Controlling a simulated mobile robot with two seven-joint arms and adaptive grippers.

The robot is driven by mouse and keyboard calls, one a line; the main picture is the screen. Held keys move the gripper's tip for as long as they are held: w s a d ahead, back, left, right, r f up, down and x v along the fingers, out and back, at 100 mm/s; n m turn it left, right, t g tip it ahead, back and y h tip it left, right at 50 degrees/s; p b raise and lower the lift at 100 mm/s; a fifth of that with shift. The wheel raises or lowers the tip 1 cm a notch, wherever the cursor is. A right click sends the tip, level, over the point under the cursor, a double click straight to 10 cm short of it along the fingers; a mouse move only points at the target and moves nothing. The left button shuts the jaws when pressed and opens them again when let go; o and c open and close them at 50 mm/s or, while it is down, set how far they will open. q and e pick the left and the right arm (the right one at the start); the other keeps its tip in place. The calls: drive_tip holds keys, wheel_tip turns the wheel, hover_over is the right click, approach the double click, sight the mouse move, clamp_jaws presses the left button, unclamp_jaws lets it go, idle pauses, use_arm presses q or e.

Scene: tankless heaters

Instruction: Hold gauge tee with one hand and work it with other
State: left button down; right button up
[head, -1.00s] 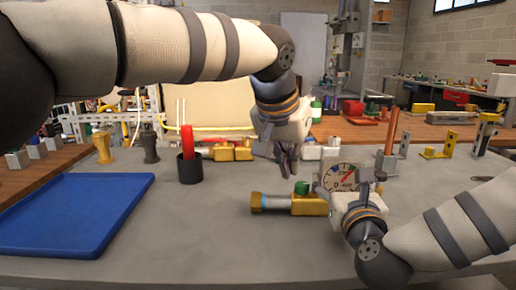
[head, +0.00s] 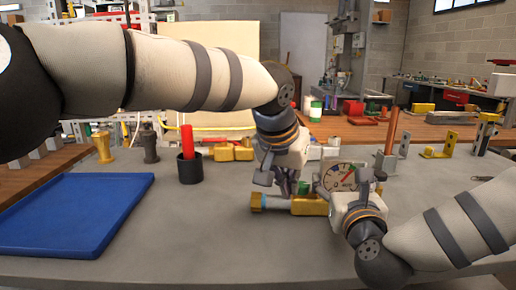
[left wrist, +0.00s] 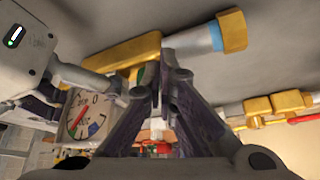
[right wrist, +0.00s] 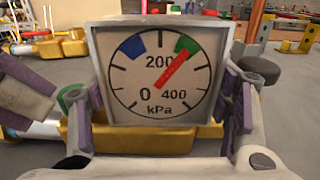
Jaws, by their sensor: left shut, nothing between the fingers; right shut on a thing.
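The gauge tee lies on the grey bench with a brass body (head: 309,207), a green knob (head: 304,187) and a pale blue pipe end with a brass collar (head: 257,202). Its dial (head: 338,176) faces the right wrist view (right wrist: 160,75), where the red needle points up-right at the green band. My right gripper (head: 358,190) is shut on the gauge housing, one finger on each side. My left gripper (head: 288,190) is shut and empty, just beside the green knob; its fingers (left wrist: 168,70) partly hide the knob in the left wrist view. Contact cannot be told.
A blue tray (head: 75,215) lies at the left. A black cup (head: 190,168) with a red rod stands behind the tee. Brass fittings (head: 232,153) lie at the back, and a brown rod (head: 391,132) stands at right. The front bench is clear.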

use_arm(q)
drive_tip(key=shift+w+d, duration=0.15)
drive_tip(key=shift+d, duration=0.05)
drive_tip(key=shift+d, duration=0.15)
idle(0.3)
